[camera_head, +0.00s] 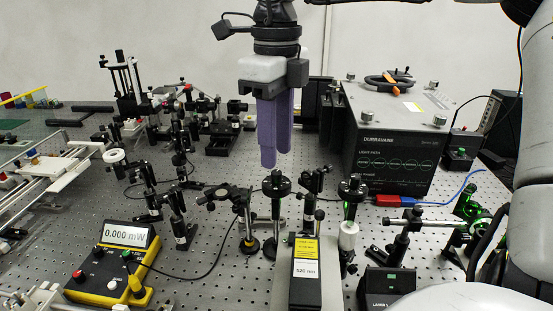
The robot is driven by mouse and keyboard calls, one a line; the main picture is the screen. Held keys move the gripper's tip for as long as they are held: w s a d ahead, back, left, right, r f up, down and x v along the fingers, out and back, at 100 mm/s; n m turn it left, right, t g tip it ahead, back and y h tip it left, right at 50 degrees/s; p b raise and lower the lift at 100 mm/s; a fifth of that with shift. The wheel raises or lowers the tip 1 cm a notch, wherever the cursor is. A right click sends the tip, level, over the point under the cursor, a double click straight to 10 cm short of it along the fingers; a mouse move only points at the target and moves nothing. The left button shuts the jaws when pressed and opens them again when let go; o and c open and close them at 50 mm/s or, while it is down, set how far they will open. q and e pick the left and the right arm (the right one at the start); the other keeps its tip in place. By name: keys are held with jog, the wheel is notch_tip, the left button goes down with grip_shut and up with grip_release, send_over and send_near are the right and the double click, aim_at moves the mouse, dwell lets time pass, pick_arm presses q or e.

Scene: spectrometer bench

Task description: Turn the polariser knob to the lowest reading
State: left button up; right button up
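My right gripper (276,160) hangs from the top centre with its two purple fingers pointing down. The fingers overlap in this view, so the gap between them cannot be judged. Just below the fingertips is a black round mount (277,183) on a post, probably the polariser knob. I cannot tell whether they touch; no grasp is visible. A similar black mount (354,188) stands to its right, with green light on its post. The yellow power meter (108,272) at the lower left reads 0.000 mW. My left gripper is not in view.
A black box (294,272) with a yellow label marked 520 nm stands in front. A large dark instrument (400,140) is at the back right. Several post-mounted optics crowd the perforated bench (210,262). A black cable (200,275) runs from the meter.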

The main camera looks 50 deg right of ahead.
aim_at(277, 172)
notch_tip(277, 172, up, 6)
jog(key=shift+r, duration=0.25)
dwell(0.5)
